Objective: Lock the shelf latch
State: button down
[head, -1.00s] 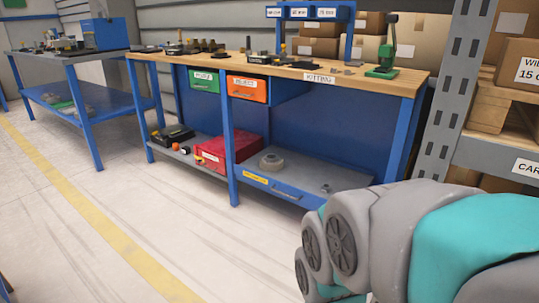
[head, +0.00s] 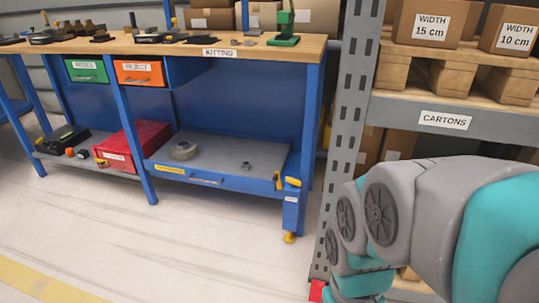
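The blue workbench's lower grey shelf (head: 225,158) shows in the middle of the head view. It has a blue front with a bar handle (head: 206,181) and a yellow label (head: 169,169). At the shelf's right front corner, by the bench leg, are small yellow parts (head: 292,181) that look like the latch. They are too small to tell whether the latch is locked. My gripper is not in view; only links of my arm show at the lower right, apart from the bench in the picture.
A round grey part (head: 185,150) and a small metal part (head: 246,166) lie on the shelf. A red box (head: 133,145) stands left of it. A grey upright (head: 347,130) of the carton rack stands right of the bench. The floor in front is clear.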

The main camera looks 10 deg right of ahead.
aim_at(276, 179)
jog(key=i+j+z, duration=0.15)
jog(key=i+j, duration=0.15)
jog(key=i, duration=0.2)
jog(key=i+j+z, duration=0.2)
jog(key=i+j, duration=0.15)
jog(key=i, duration=0.1)
